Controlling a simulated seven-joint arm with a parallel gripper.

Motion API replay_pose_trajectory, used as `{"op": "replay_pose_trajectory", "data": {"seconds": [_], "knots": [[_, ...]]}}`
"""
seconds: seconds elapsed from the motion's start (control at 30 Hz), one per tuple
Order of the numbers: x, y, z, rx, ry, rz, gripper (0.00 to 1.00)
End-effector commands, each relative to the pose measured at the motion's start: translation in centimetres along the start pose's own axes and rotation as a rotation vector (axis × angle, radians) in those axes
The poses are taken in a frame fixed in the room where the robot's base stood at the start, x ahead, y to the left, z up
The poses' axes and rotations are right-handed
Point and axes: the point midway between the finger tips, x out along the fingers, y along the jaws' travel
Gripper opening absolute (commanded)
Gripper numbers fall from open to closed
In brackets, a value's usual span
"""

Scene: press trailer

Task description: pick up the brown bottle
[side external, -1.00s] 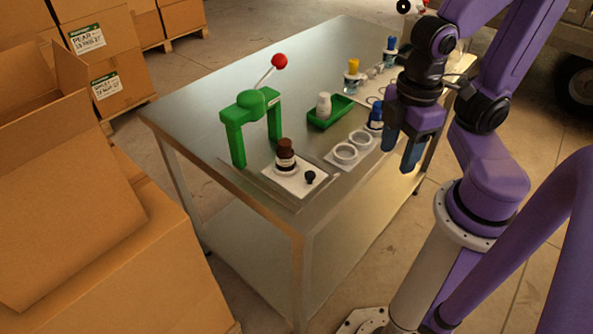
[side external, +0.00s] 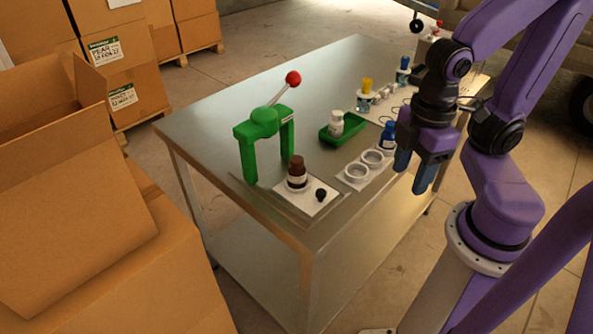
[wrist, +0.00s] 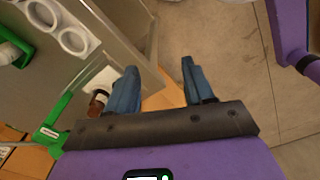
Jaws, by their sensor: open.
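The brown bottle (side external: 297,174) has a dark brown cap and a white label. In the wrist view the brown bottle (wrist: 97,103) is partly hidden behind the left finger. My gripper (side external: 415,176) points down off the table's right edge, apart from the bottle. Its blue fingers are spread and empty, and the wrist view also shows the gripper (wrist: 157,86) with a clear gap between them.
A green press (side external: 264,124) with a red-knobbed lever stands behind the bottle. A green tray (side external: 343,130) with a white bottle (side external: 336,122), a white two-ring holder (side external: 364,165) and a blue bottle (side external: 388,135) stand nearby. Cardboard boxes (side external: 100,220) fill the left.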

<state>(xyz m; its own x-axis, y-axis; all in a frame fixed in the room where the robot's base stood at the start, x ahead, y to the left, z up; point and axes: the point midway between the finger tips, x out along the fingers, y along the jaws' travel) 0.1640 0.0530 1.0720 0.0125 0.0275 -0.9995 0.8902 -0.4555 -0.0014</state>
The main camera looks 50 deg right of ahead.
Motion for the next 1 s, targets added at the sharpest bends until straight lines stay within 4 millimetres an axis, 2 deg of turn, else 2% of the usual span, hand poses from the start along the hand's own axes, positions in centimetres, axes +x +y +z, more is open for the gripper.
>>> {"op": "replay_pose_trajectory", "data": {"seconds": [0.27,0.33,0.37,0.67,0.83,1.0], "knots": [[0.0,0.0,0.0,0.000,0.000,0.000,0.52],[0.0,0.0,0.0,0.000,0.000,0.000,0.72],[0.0,0.0,0.0,0.000,0.000,0.000,0.74],[0.0,0.1,-0.1,-0.002,0.000,0.000,0.74],[-0.6,1.4,-1.9,-0.034,-0.001,0.002,0.74],[-1.7,4.3,-5.2,-0.107,-0.007,0.004,0.74]]}}
